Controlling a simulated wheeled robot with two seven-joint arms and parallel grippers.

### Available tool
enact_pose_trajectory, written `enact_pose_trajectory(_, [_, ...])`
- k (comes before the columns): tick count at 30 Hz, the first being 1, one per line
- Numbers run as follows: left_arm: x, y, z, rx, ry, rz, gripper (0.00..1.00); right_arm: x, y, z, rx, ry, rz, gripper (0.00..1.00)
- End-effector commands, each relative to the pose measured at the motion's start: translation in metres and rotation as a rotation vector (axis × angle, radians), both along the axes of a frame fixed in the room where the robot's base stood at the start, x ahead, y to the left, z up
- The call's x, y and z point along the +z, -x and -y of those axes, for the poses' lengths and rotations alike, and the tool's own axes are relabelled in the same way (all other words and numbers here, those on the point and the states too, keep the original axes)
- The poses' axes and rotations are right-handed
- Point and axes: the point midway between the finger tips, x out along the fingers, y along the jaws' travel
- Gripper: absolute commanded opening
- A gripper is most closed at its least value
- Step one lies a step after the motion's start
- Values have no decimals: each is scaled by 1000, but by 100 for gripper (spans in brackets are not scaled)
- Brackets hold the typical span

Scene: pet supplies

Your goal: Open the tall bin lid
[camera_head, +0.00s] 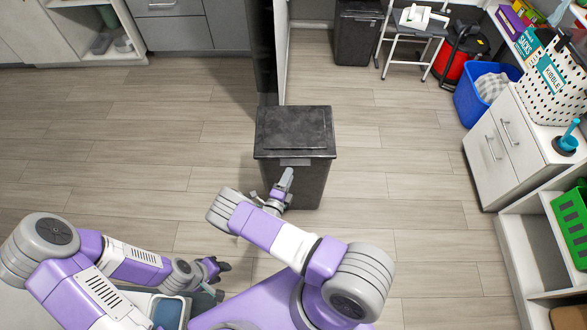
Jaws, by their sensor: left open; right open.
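The tall bin (309,188) is dark grey and stands upright on the floor in the middle of the head view. Its lid (295,128) lies flat and closed on top, with a small lighter tab (295,162) at its front edge. My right gripper (286,178) is just in front of the bin, close below the tab; I cannot tell whether it touches. It is open and appears empty. My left gripper (222,268) is open, low on the left, well away from the bin. The bin's lower front is partly hidden by my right arm.
A panel edge (283,50) stands right behind the bin. A second dark bin (356,40), a step stool (412,35), a red vacuum (458,50) and a blue tub (484,95) are at the back right. White drawers (505,150) line the right. The floor left of the bin is clear.

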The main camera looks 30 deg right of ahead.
Motion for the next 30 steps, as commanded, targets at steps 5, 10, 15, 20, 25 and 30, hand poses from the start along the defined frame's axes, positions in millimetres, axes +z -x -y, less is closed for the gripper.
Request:
enact_pose_trajectory(5, [-7,0,0,0,0,0,43,-1,-18,25,-6,-3,2,40])
enact_pose_trajectory(10, [-10,0,0,0,0,0,43,-1,-28,38,-6,-4,2,40])
enact_pose_trajectory(15, [-10,0,0,0,0,0,43,0,-31,42,-7,-4,0,40])
enact_pose_trajectory(20, [-10,0,0,0,0,0,43,0,-31,42,-7,-4,0,40])
enact_pose_trajectory(25, [-10,0,0,0,0,0,43,0,-31,42,-7,-5,1,16])
enact_pose_trajectory(30, [-10,0,0,0,0,0,43,0,-31,42,-7,-5,1,0])
